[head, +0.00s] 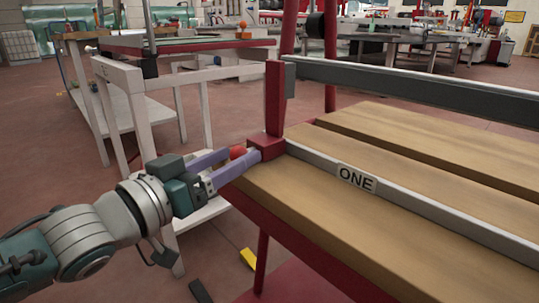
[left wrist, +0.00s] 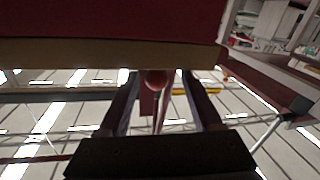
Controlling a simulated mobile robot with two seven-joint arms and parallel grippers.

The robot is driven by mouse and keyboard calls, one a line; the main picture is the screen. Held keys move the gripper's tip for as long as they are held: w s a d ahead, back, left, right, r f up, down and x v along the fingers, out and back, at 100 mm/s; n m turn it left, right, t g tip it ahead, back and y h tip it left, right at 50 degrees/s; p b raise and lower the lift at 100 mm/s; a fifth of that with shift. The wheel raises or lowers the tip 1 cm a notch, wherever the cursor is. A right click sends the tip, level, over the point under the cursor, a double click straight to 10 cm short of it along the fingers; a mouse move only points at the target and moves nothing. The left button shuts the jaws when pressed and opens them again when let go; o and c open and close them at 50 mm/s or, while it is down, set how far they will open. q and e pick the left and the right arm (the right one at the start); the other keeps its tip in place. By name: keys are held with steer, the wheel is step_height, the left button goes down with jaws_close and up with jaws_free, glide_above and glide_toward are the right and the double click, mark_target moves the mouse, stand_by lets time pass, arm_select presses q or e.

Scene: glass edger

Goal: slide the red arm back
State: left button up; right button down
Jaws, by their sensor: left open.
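A red upright (head: 274,95) with a red block at its foot stands at the left end of a grey rail (head: 420,212) labelled ONE. A round red knob (head: 237,152) sits beside the block. My left gripper (head: 242,158) is open at the knob, with its purple fingers on either side of it. One finger partly hides the knob in the head view. In the left wrist view the knob (left wrist: 155,78) shows between the two fingertips, with a red bar behind it. I cannot tell whether the fingers touch it. My right gripper is not in view.
Wooden table boards (head: 330,205) on a red frame lie below and right of the gripper. A long grey beam (head: 420,85) runs above them. A white metal stand (head: 125,95) is behind my left arm. The floor at left is mostly clear.

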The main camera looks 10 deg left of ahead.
arm_select(q)
steer(key=shift+s+a+r, duration=0.1)
steer(key=shift+s+a, duration=0.05)
steer(key=shift+s, duration=0.15)
steer(key=p+v, duration=0.4)
steer(key=v, duration=0.5)
steer(key=shift+s, duration=0.15)
steer(key=s+d+r+n+g+y+p, duration=0.1)
steer(key=s+r+g+y+p, duration=0.2)
steer(key=r+p, duration=0.8)
steer(key=s+d+r+n+g+y+p, duration=0.1)
steer(key=s+r+g+y+p, duration=0.15)
steer(key=r+p, duration=0.8)
steer(key=s+a+r+m+g+y+p, duration=0.15)
steer(key=s+r+g+p, duration=0.55)
steer(key=s+r+p, duration=1.5)
steer(key=w+r+p, duration=0.2)
steer(key=r+p, duration=1.4)
steer(key=p, duration=0.2)
steer(key=w+r+p, duration=0.3)
steer(key=r+p, duration=1.4)
steer(key=p, duration=0.2)
